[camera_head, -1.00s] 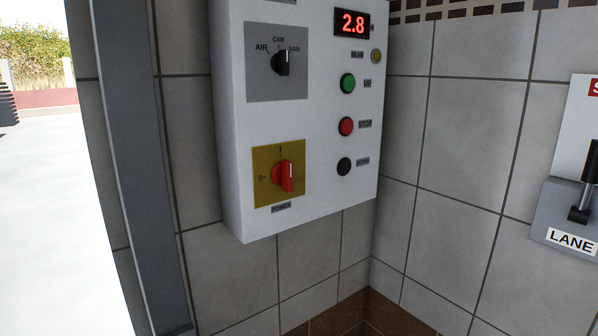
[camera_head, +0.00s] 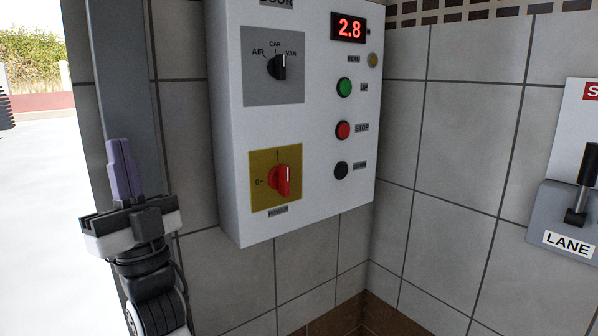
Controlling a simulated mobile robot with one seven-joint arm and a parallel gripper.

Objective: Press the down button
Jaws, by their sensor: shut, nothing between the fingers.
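The black down button (camera_head: 341,170) sits lowest in the button column on the white control panel (camera_head: 325,205), beside a small label. Above it are the red stop button (camera_head: 343,130) and the green up button (camera_head: 344,87). My gripper (camera_head: 121,143) is at the left, pointing up, with its purple fingers shut and empty. It is well left of the panel and apart from the down button. Nothing hides the button.
The panel also carries a red power switch (camera_head: 281,181), a black selector knob (camera_head: 278,66) and a lit 2.8 display (camera_head: 349,27). A grey post (camera_head: 128,75) stands behind my gripper. A LANE lever box (camera_head: 566,215) is on the right wall.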

